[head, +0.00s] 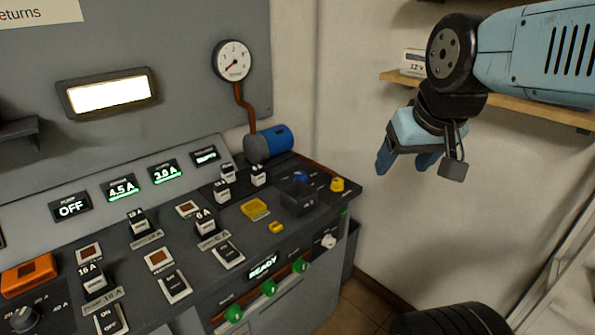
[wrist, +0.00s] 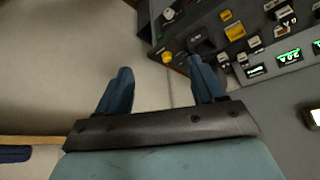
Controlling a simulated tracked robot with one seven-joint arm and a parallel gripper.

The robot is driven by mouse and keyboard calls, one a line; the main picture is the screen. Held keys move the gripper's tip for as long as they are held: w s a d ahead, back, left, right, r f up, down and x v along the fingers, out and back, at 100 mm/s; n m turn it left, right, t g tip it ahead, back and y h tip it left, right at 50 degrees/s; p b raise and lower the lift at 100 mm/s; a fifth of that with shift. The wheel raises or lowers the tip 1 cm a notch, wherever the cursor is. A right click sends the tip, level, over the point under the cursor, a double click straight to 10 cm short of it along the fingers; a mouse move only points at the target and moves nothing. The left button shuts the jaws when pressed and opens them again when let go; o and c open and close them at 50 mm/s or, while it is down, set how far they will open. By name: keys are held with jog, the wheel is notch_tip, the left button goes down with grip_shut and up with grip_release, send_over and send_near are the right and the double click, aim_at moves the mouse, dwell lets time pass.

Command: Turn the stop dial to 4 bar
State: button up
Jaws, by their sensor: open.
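No dial with a readable "stop" or bar label shows. A white knob (head: 328,241) sits on the console's front face at the right end; it also shows in the wrist view (wrist: 168,14). A dark knob (head: 23,319) with 20 A to 40 A marks is at the lower left. A round pressure gauge (head: 233,62) hangs on the back panel, its needle toward the lower left. My gripper (head: 404,164) is open and empty, in the air right of the console, apart from everything. Its two blue fingers also show in the wrist view (wrist: 160,70).
The console (head: 130,284) carries several switches, displays, green knobs (head: 269,287) and a yellow knob (head: 337,184). A blue motor (head: 276,138) stands at its back. A wooden shelf (head: 540,116) with a box (head: 412,63) is on the wall behind my arm. Space between gripper and console is clear.

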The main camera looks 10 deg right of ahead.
jog(key=w+a+r+n+g+h, duration=0.1)
jog(key=w+a+n, duration=0.1)
jog(key=w+n, duration=0.65)
jog(key=n+g+h, duration=0.2)
jog(key=n+h, duration=0.1)
jog(key=n, duration=1.3)
send_over(301, 173)
jog(key=s+a, duration=0.4)
jog(key=a, duration=0.1)
notch_tip(301, 173, down, 16)
jog(key=x, duration=1.3)
jog(key=shift+w+d+f, duration=0.1)
jog(key=shift+w+f, duration=0.1)
jog(key=shift+f, duration=0.1)
jog(key=c, duration=1)
